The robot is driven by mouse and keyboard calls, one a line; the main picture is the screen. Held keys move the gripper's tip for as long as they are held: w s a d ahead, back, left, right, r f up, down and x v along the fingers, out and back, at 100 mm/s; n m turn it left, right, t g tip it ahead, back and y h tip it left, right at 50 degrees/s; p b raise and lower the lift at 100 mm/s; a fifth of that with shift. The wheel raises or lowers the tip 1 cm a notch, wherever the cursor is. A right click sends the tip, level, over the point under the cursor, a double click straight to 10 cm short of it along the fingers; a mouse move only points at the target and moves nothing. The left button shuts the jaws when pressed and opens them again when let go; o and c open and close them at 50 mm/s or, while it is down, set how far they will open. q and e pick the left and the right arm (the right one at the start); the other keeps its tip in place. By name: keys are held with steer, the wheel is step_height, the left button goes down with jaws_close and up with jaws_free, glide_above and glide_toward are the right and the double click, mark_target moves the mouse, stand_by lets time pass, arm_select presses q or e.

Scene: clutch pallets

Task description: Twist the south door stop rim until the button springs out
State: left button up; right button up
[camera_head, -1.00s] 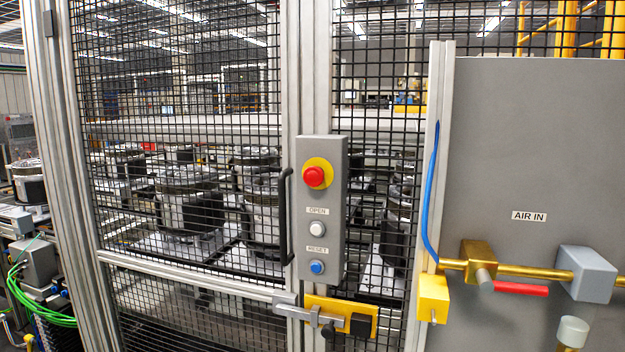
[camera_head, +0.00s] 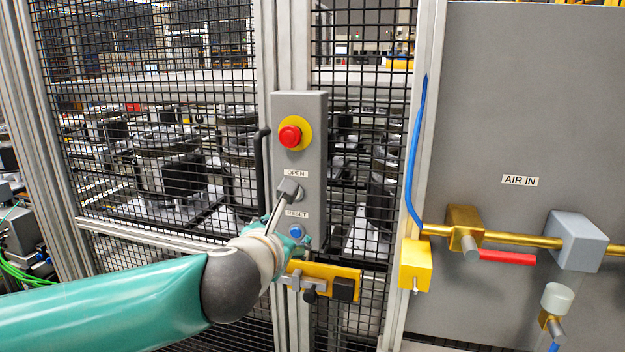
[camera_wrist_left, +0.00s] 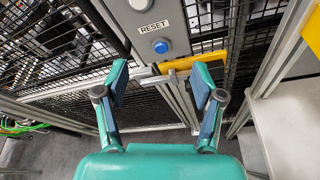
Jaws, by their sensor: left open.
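The south door stop is a red mushroom button (camera_head: 290,136) on a yellow round base, at the top of the grey control box (camera_head: 314,160) on the fence post. The wrist view does not show it. My left gripper (camera_head: 294,212) is in front of the lower half of the box, below the stop and apart from it. In the left wrist view the gripper (camera_wrist_left: 161,80) is open and empty, with its two fingers spread. My right gripper is in neither view.
The blue RESET button (camera_head: 296,231) sits low on the box and shows in the wrist view (camera_wrist_left: 161,46). A finger covers the OPEN button. A black door handle (camera_head: 262,170) stands left of the box; a yellow latch (camera_head: 318,272) is below. Mesh fence surrounds them.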

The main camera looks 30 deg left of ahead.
arm_select(q)
steer(key=s+r+n+t, duration=0.1)
steer(key=s+r+t, duration=0.1)
steer(key=s+r, duration=0.4)
steer(key=s+r+n+t, duration=0.1)
steer(key=s+r+t, duration=0.15)
steer(key=r, duration=0.55)
glide_toward(288, 138)
steer(key=shift+m+g+h, duration=0.25)
steer(key=shift+m+h, duration=0.05)
steer(key=x, duration=0.9)
steer(key=shift+w+a+r+p, duration=0.15)
steer(key=shift+w+r+p, duration=0.1)
steer(key=shift+p, duration=0.15)
steer(key=shift+s, duration=0.1)
